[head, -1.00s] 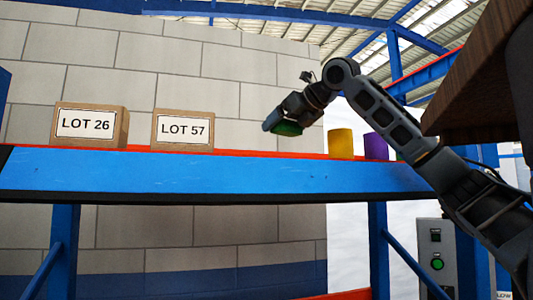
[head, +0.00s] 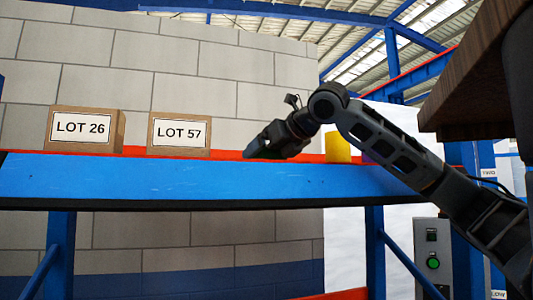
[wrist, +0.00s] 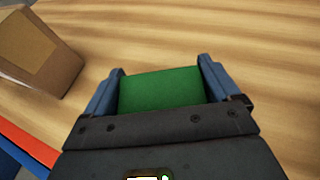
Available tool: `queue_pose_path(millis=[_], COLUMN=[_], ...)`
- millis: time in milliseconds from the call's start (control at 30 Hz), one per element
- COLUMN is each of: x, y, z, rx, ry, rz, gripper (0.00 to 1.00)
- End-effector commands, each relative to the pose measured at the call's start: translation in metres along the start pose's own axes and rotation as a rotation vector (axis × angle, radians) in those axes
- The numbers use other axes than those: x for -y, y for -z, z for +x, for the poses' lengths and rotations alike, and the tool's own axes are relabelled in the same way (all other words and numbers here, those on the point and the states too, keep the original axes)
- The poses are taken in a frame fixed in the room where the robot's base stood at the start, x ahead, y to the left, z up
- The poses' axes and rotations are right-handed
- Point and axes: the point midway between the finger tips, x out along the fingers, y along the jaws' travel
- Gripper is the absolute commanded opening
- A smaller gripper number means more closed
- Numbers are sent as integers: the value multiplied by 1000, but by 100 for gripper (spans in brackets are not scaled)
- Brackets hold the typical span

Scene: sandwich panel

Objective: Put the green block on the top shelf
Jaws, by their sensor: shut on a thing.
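The green block (wrist: 162,89) is between the two blue fingers of my gripper (wrist: 160,82) in the wrist view, and the gripper is shut on it. In the head view my gripper (head: 256,149) is at the blue-edged top shelf (head: 200,180), between the LOT 57 box and the yellow block. The green block is hidden there behind the gripper and the shelf edge. In the wrist view the wooden shelf surface lies just beyond the block; I cannot tell whether the block touches it.
The LOT 57 box (head: 179,134) and the LOT 26 box (head: 83,130) stand on the shelf to the left. A yellow block (head: 338,147) stands right of my gripper, with a purple block (head: 369,158) mostly hidden by my arm. A cardboard box (wrist: 38,52) shows in the wrist view.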

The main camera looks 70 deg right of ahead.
Motion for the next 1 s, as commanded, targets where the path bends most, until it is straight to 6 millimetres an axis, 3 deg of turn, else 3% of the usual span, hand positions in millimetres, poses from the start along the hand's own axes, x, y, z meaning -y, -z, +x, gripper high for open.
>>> queue_pose_path(millis=[133, 167, 267, 633, 1000], x=[0, 0, 0, 0, 0], y=[3, 3, 2, 0, 2], z=[1, 1, 1, -6, -76], rx=[1, 0, 0, 2, 3], ry=[0, 0, 0, -1, 0], rz=[0, 0, 0, 0, -2], gripper=[56, 90, 100, 100, 100])
